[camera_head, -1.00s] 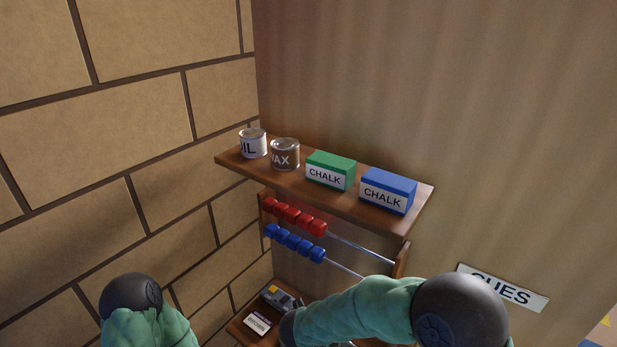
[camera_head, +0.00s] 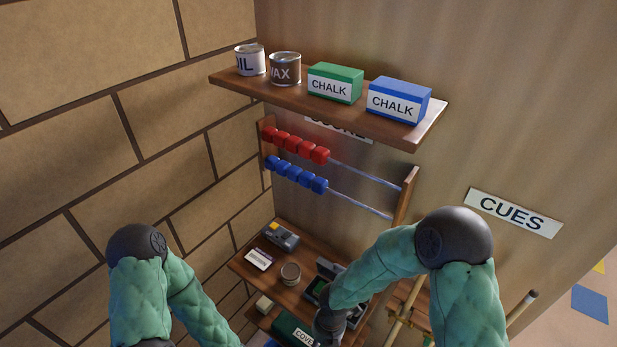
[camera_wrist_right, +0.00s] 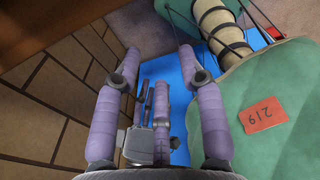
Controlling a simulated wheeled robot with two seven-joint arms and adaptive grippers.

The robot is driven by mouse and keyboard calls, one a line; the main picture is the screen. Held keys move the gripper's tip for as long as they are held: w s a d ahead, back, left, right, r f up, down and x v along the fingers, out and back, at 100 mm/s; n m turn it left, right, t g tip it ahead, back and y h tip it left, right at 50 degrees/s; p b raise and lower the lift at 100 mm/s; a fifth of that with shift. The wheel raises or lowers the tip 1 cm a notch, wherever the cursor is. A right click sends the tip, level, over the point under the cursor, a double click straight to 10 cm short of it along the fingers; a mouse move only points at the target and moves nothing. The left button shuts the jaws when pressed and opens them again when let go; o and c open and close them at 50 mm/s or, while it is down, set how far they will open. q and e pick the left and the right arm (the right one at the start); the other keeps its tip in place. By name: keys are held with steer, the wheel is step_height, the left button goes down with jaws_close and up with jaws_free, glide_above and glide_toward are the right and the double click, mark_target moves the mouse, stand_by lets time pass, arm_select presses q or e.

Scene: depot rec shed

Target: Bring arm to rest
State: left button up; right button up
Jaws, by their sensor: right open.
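In the head view my right arm (camera_head: 385,265) comes in from the lower right and bends down in front of the lower shelf; its gripper fingers are hidden there. In the right wrist view my right gripper (camera_wrist_right: 158,57) is open, with its two lavender fingers wide apart and nothing between their tips. My left arm (camera_head: 140,295) is at the lower left of the head view, and its gripper is below the picture. In the right wrist view a lavender and grey gripper (camera_wrist_right: 161,115), seemingly my left one, shows beyond; its jaw state is unclear.
The upper shelf (camera_head: 285,96) holds two tins and two chalk boxes. An abacus rack (camera_head: 405,200) hangs below it. The lower shelf (camera_head: 262,285) carries a tin (camera_head: 290,274) and small devices, close to my right forearm. A brick wall (camera_head: 60,190) stands left.

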arm_select(q)
step_height(320, 180, down, 16)
steer(key=b, duration=1.4)
steer(key=shift+r, duration=0.2)
arm_select(e)
steer(key=s+d+f+m+y, duration=0.1)
steer(key=s+d+f+m, duration=0.1)
steer(key=f+m, duration=1)
steer(key=s+d+f+m+t+y, duration=0.1)
steer(key=s+f+m, duration=0.4)
steer(key=f+m, duration=0.8)
steer(key=d+m+y, duration=0.1)
steer(key=d+m, duration=0.1)
steer(key=m, duration=0.6)
steer(key=shift+s+d+f, duration=0.15)
steer(key=shift+d+f, duration=0.05)
steer(key=shift+d, duration=0.05)
arm_select(q)
steer(key=shift+d, duration=0.1)
arm_select(e)
steer(key=shift+d, duration=0.1)
